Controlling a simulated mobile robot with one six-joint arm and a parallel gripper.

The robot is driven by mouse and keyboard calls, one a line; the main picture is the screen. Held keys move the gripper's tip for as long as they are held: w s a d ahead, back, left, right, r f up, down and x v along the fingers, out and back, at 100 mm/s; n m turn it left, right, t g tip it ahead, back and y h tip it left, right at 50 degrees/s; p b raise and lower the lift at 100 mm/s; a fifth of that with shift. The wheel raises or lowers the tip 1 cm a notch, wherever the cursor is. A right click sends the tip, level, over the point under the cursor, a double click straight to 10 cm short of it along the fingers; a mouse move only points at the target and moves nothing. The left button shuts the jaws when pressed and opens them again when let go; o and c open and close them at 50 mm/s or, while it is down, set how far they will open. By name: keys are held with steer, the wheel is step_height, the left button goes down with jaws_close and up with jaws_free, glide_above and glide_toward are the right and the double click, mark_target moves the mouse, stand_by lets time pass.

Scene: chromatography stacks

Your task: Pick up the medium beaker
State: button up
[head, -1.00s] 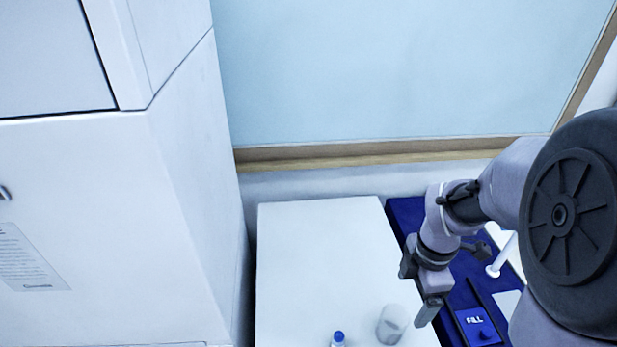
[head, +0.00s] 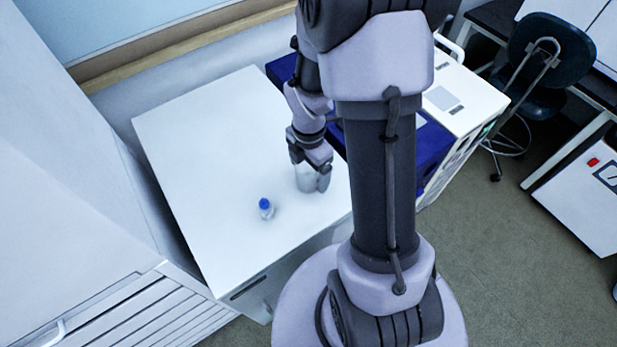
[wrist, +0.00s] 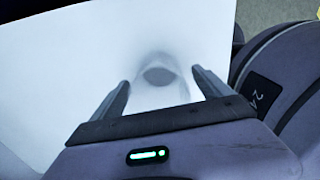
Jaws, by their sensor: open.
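The medium beaker (head: 306,183) is a clear, whitish cylinder standing upright on the white bench top (head: 190,150). In the head view my gripper (head: 313,180) is at the beaker and hides part of it. In the wrist view the beaker (wrist: 158,75) shows faintly between the two fingers of my gripper (wrist: 160,88), with a grey round patch at its middle. The fingers are open and apart, one to each side of it. I cannot tell whether either finger touches the beaker.
A small bottle with a blue cap (head: 265,208) stands on the bench, left of the beaker. A dark blue unit (head: 432,150) borders the bench on the right. The left part of the bench top is clear. A dark chair (head: 548,50) stands at the far right.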

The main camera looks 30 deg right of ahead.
mark_target(309, 173)
step_height(309, 173, down, 3)
steer(key=shift+w+r+b, duration=0.1)
steer(key=shift+b, duration=0.2)
steer(key=shift+r, duration=0.1)
steer(key=shift+c, duration=0.7)
steer(key=c, duration=1.4)
steer(key=shift+r, duration=0.15)
